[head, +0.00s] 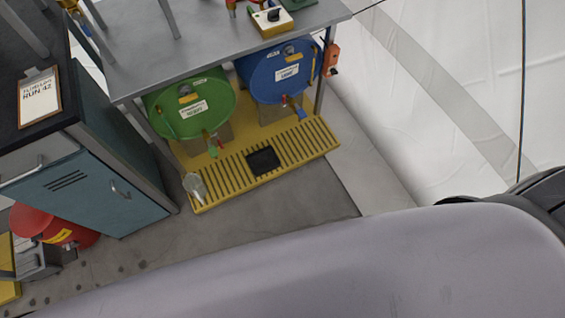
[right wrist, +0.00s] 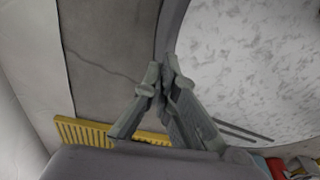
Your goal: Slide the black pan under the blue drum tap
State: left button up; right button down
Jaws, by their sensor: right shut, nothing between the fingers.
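The black pan (head: 263,161) lies flat on the yellow slatted grate (head: 310,145). It sits between the two drum taps in the picture, below and left of the blue drum tap (head: 293,105). That tap is on the front of the blue drum (head: 275,70), which lies under the grey bench. My right gripper (right wrist: 164,75) is shut and empty in the right wrist view. It is apart from the yellow grate edge seen there (right wrist: 85,131). The pan is not visible in that view. My left gripper is in neither view.
A green drum (head: 200,100) with its own tap (head: 213,146) lies left of the blue one. A clear container (head: 195,186) stands on the grate's left end. A teal cabinet (head: 90,195) stands left. Grey floor (head: 255,215) in front of the grate is clear.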

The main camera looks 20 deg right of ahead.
aim_at(266, 160)
jog(key=k+l+z, duration=0.1)
jog(key=i+l+u, duration=0.1)
jog(key=l, duration=0.25)
jog(key=i+l+u, duration=0.15)
jog(key=l, duration=0.25)
jog(key=i+l+u, duration=0.1)
jog(key=l, duration=0.3)
jog(key=i+l+u, duration=0.1)
jog(key=l, duration=0.3)
jog(key=i, duration=0.1)
